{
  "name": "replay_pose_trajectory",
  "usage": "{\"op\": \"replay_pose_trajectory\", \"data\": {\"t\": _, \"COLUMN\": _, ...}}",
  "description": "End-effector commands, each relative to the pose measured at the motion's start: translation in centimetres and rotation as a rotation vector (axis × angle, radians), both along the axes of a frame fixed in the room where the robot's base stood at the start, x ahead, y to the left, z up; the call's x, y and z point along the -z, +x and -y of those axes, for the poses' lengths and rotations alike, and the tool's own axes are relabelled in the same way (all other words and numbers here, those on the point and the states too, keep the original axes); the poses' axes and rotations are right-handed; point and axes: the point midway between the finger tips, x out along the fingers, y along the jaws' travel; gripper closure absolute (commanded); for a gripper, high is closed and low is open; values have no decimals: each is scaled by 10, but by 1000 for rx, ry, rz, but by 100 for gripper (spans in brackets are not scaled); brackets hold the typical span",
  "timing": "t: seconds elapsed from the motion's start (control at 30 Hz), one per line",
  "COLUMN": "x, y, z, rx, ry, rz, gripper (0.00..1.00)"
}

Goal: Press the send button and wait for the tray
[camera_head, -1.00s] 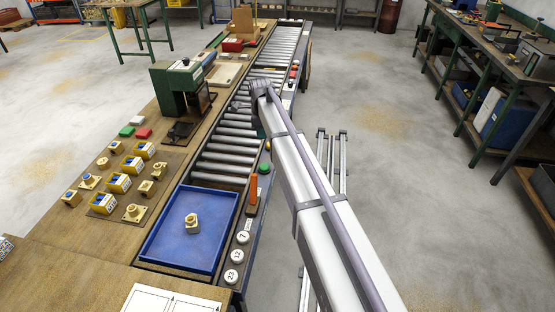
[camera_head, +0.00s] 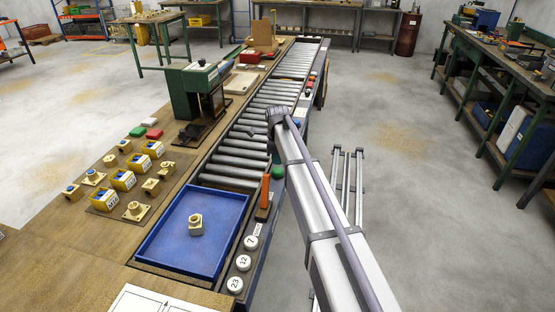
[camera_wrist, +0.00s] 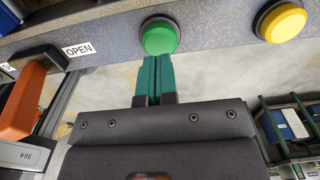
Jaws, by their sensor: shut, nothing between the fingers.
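A round green button (camera_wrist: 159,37) sits on the conveyor's speckled side rail in the wrist view; it also shows beside my arm in the head view (camera_head: 277,172). No label shows on it. My gripper (camera_wrist: 155,62) is shut and empty, its teal fingertips at the button's lower edge; I cannot tell whether they touch it. In the head view the fingers are hidden by my arm. The blue tray (camera_head: 159,250) lies at the near end of the roller conveyor (camera_head: 236,152) with one brass fitting (camera_head: 195,224) in it.
A yellow button (camera_wrist: 280,21) is right of the green one. An orange lever handle (camera_wrist: 22,100) stands left, near an OPEN label (camera_wrist: 78,50). Round weights (camera_head: 244,262) line the rail beside the tray. A green press (camera_head: 190,95) stands left of the rollers.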

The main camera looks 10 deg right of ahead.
Motion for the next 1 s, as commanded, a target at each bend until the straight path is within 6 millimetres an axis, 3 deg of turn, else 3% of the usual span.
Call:
{"op": "replay_pose_trajectory", "data": {"t": 0.03, "x": 19, "y": 0, "z": 0, "rx": 0, "ry": 0, "rz": 0, "gripper": 100}}
{"op": "replay_pose_trajectory", "data": {"t": 0.13, "x": 28, "y": 0, "z": 0, "rx": 0, "ry": 0, "rz": 0, "gripper": 100}}
{"op": "replay_pose_trajectory", "data": {"t": 0.5, "x": 28, "y": 0, "z": 0, "rx": 0, "ry": 0, "rz": 0, "gripper": 100}}
{"op": "replay_pose_trajectory", "data": {"t": 0.7, "x": 52, "y": 0, "z": 0, "rx": 0, "ry": 0, "rz": 0, "gripper": 100}}
{"op": "replay_pose_trajectory", "data": {"t": 1.0, "x": 51, "y": -1, "z": 0, "rx": 0, "ry": 0, "rz": -1, "gripper": 100}}
